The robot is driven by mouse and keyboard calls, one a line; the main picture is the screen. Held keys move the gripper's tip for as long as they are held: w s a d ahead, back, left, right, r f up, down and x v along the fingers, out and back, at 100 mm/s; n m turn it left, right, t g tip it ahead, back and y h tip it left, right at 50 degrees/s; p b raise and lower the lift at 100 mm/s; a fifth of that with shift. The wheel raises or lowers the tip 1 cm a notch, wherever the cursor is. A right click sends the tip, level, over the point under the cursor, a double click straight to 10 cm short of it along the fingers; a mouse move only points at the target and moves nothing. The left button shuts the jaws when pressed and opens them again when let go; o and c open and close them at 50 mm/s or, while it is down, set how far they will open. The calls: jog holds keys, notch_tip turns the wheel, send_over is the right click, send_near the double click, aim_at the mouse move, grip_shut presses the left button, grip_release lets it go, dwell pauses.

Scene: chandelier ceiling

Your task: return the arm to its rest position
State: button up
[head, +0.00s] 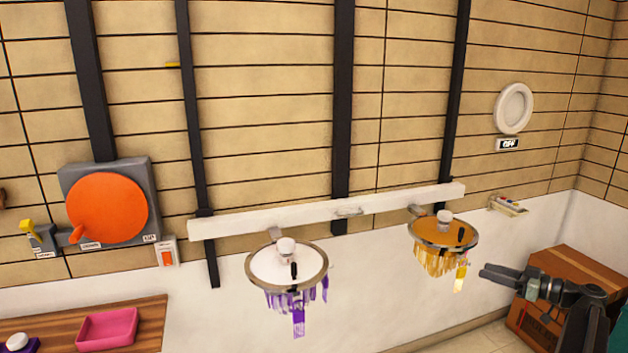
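My gripper (484,273) shows at the lower right, at the end of my dark arm. Its fingers point left, toward the amber chandelier (443,236), and a small gap shows between it and them. I see nothing held in the fingers. They are small and dark, seen nearly edge-on, so I cannot tell whether they are open or shut.
A wooden crate (580,262) stands behind my arm at the right. A purple-fringed chandelier (287,275) hangs at the centre below a white beam (330,210). A wooden table with a pink tray (107,328) is at the lower left.

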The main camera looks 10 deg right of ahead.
jog(key=w+a+f+m+g, duration=0.15)
jog(key=a+f+g, duration=0.35)
jog(key=a, duration=0.7)
jog(key=w+a+f+m+g, duration=0.1)
jog(key=w+a+f+g, duration=0.15)
jog(key=a+f, duration=0.7)
jog(key=s+a+f+m+g+h, duration=0.1)
jog(key=s+a+f+g+h, duration=0.1)
jog(key=a, duration=0.6)
jog(key=s+a+f+m+g+h, duration=0.1)
jog(key=s+a+h, duration=0.3)
jog(key=a, duration=0.4)
jog(key=s+a+f+m+g+h, duration=0.1)
jog(key=s+a+f+g+h, duration=0.2)
jog(key=a, duration=0.6)
jog(key=shift+s+f+h, duration=0.3)
jog(key=shift+s+h, duration=0.1)
jog(key=shift+s, duration=0.75)
jog(key=shift+a, duration=0.1)
